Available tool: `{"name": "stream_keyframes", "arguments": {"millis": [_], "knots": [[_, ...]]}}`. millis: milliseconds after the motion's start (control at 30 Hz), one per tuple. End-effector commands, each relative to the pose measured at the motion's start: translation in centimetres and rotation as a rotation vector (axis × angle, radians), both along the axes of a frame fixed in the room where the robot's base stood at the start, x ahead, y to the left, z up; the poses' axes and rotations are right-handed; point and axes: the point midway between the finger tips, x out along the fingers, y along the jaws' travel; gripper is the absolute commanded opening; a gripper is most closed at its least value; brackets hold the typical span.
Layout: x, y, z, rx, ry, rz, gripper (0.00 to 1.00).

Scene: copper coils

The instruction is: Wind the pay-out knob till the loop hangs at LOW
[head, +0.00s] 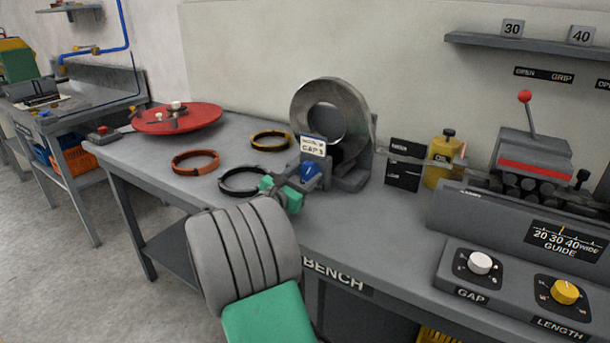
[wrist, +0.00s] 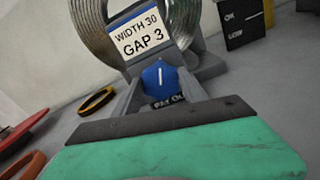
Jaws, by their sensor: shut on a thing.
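The blue pay-out knob (head: 307,172) sits on a grey bracket in front of the coil. In the wrist view the knob (wrist: 160,80) shows a white line pointing nearly straight up, above a partly covered PAY OUT label. My gripper (head: 293,186) is at the knob and shut on it; the exact finger contact is partly hidden. The metal strip coil (head: 357,107) stands upright in its stand.
A yellow oil can (head: 442,160) stands beside the strip. The guide block (head: 530,220) and the GAP and LENGTH dials (head: 563,292) are at the right. Several rings (head: 196,162) and a red disc (head: 178,118) lie on the bench left of my gripper.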

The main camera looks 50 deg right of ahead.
Motion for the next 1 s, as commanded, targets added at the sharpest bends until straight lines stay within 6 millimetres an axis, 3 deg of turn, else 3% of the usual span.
{"name": "stream_keyframes", "arguments": {"millis": [467,1000], "knots": [[-0.06,-0.02,0.00,0.006,-0.061,-0.002,0.09],[-0.21,-0.06,-0.09,0.045,-0.491,-0.003,0.09]]}}
